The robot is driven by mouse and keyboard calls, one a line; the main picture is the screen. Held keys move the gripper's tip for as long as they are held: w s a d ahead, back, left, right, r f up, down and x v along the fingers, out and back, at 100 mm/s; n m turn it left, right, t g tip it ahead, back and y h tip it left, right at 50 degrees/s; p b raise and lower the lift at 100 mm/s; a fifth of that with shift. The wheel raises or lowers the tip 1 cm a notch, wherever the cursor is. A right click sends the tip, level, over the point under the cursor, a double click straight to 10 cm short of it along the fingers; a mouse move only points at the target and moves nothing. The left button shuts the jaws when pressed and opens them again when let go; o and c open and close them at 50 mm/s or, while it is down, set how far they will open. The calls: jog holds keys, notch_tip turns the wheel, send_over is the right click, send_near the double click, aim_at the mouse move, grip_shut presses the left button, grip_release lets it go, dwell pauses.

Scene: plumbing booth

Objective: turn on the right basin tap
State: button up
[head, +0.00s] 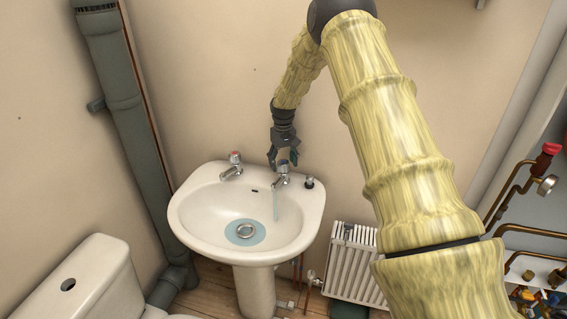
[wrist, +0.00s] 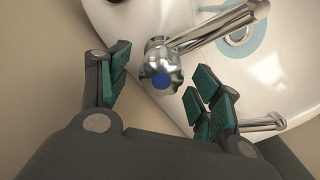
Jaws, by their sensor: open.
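The right basin tap (head: 281,174) is chrome with a blue-marked top, at the back right of the white basin (head: 184,212). A stream of water (head: 276,205) falls from its spout into the bowl. My gripper (head: 283,163) is open above and around the tap's handle. In the wrist view, the tap handle (wrist: 161,78) with its blue cap shows between my open green-padded fingers (wrist: 155,80), with a gap visible on each side. The spout (wrist: 222,25) points away toward the bowl.
The left tap (head: 233,166), red-marked, stands on the same rim. A dark plug (head: 309,182) sits right of the right tap. Water pools around the drain (head: 246,231). A radiator (head: 352,262) stands at right, a toilet (head: 90,283) at lower left, a grey pipe (head: 125,130) behind.

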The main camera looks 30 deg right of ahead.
aim_at(283, 161)
notch_tip(283, 161, up, 10)
jog(key=shift+f, duration=0.15)
jog(key=shift+r, duration=0.85)
